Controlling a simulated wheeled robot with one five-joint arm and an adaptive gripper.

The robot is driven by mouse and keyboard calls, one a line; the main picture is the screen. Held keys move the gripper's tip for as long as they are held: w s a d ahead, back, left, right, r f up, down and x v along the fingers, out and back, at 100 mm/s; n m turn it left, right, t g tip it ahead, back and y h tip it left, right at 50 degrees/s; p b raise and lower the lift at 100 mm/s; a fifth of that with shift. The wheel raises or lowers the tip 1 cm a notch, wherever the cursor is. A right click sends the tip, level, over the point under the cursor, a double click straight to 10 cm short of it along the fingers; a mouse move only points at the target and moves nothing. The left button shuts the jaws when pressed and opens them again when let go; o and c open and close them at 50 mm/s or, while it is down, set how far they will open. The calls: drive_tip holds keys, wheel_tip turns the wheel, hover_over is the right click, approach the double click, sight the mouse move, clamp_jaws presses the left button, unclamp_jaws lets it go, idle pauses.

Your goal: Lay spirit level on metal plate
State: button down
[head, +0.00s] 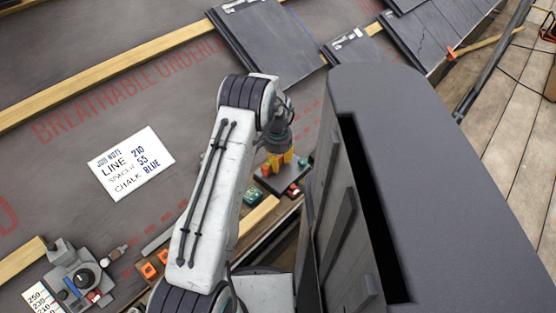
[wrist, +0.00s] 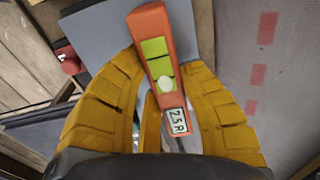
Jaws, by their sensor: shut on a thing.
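My gripper (wrist: 158,80) has yellow fingers closed on either side of an orange spirit level (wrist: 152,22). The level has yellow-green vial windows and a small display near my palm. Its far end lies over a flat grey metal plate (wrist: 96,30) in the wrist view. I cannot tell whether the level touches the plate. In the head view my gripper (head: 279,160) points down just above a dark plate (head: 269,183) at the work strip's edge.
A red item (wrist: 67,60) sits beside the plate. A green item (head: 253,196) lies near it in the head view. A white note (head: 131,163) lies on the underlay. Dark roof tiles (head: 265,40) are at the top. Orange blocks (head: 149,270) lie at lower left.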

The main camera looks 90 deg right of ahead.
drive_tip(key=shift+f, duration=0.15)
idle(0.8)
drive_tip(key=c, duration=0.8)
unclamp_jaws()
drive_tip(key=shift+w+a+r+p, duration=0.1)
drive_tip(key=shift+r+p, duration=0.85)
drive_tip(key=shift+r, duration=0.8)
drive_tip(key=shift+w+r+p, duration=0.1)
drive_tip(key=shift+r+p, duration=0.8)
drive_tip(key=shift+r, duration=0.85)
drive_tip(key=shift+s, duration=0.1)
